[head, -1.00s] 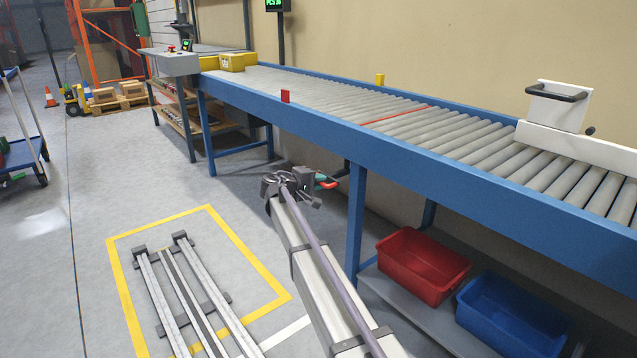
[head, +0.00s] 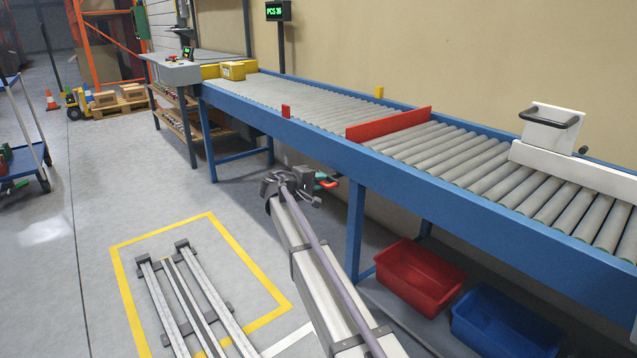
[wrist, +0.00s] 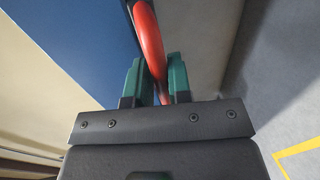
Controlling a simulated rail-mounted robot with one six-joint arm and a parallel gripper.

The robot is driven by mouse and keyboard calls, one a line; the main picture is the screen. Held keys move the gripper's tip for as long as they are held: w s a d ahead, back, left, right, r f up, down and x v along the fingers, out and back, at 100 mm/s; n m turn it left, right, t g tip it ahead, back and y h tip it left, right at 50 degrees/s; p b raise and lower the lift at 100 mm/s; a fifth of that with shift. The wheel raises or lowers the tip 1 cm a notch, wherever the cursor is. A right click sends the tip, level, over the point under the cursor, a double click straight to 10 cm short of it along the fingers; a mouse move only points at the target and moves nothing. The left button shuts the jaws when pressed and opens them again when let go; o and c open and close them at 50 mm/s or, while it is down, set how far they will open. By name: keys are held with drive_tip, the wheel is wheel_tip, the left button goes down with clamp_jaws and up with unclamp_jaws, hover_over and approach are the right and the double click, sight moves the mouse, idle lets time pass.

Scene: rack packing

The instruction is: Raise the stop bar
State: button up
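The stop bar (head: 388,124) is a red plate standing up across the rollers of the conveyor, well above their surface. My gripper (head: 319,178) is low in front of the conveyor's blue side rail, beside a red handle (head: 329,184). In the wrist view the red handle (wrist: 149,38) runs down between the two green fingers of my gripper (wrist: 157,80). The fingers sit close on both sides of it and look shut on it. The handle's lower end is hidden behind the gripper body.
The blue conveyor rail (head: 330,138) and a leg (head: 356,225) stand close to my arm. Red (head: 420,275) and blue (head: 508,325) bins sit below. The floor to the left is mostly open.

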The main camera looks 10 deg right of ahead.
drive_tip(key=o, duration=0.4)
drive_tip(key=shift+r, duration=0.1)
drive_tip(key=p+v, duration=0.2)
drive_tip(key=v, duration=0.9)
drive_tip(key=shift+d, duration=0.1)
